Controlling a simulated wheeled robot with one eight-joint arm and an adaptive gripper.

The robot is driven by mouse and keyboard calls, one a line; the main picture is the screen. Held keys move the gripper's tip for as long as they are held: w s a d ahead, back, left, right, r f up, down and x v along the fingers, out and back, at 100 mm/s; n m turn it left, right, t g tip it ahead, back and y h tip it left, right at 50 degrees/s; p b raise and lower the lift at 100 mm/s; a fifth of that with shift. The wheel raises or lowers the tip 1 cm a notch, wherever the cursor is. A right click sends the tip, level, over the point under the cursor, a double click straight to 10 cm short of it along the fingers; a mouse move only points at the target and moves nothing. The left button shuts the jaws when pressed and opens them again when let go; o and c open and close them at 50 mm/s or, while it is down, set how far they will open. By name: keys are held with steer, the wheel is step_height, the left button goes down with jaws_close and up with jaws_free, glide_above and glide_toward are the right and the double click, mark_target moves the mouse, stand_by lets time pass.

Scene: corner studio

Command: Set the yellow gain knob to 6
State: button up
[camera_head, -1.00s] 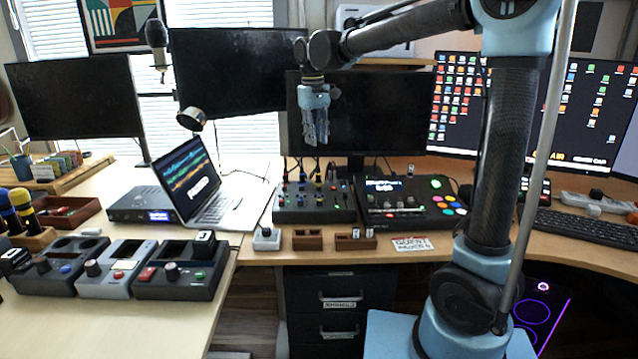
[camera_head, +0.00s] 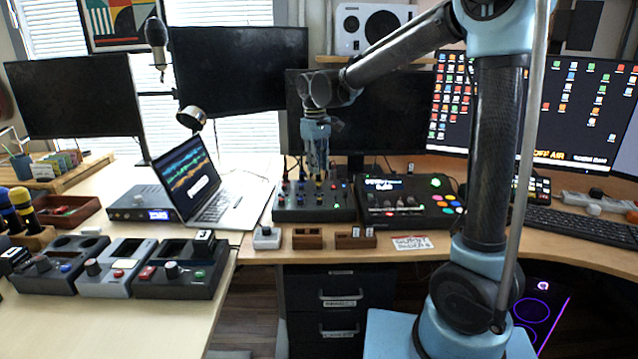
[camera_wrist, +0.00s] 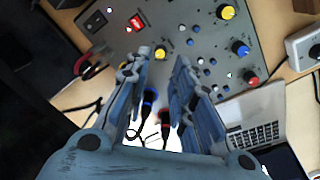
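The grey mixer panel (camera_head: 290,214) stands on the desk with several coloured knobs. In the wrist view the panel (camera_wrist: 195,30) fills the top and shows more than one yellow-capped knob. One yellow knob (camera_wrist: 160,53) lies between my fingertips in the picture; a larger yellow knob (camera_wrist: 227,12) is at upper right. I cannot tell which is the gain knob, and no dial number is readable. My gripper (camera_head: 317,176) points down over the back of the panel.
On the panel are a blue knob (camera_wrist: 240,48), a red knob (camera_wrist: 251,77) and a red switch (camera_wrist: 137,22). Cables plug in at its back edge. An open laptop (camera_head: 192,184) is to the left, a black control deck (camera_head: 408,217) to the right, and a dark monitor (camera_head: 385,115) behind.

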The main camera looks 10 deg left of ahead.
mark_target(319, 185)
step_height(319, 185, down, 7)
steer(key=shift+w+d+r, duration=0.1)
steer(key=shift+w+r, duration=0.05)
stand_by(0.4)
jaws_close()
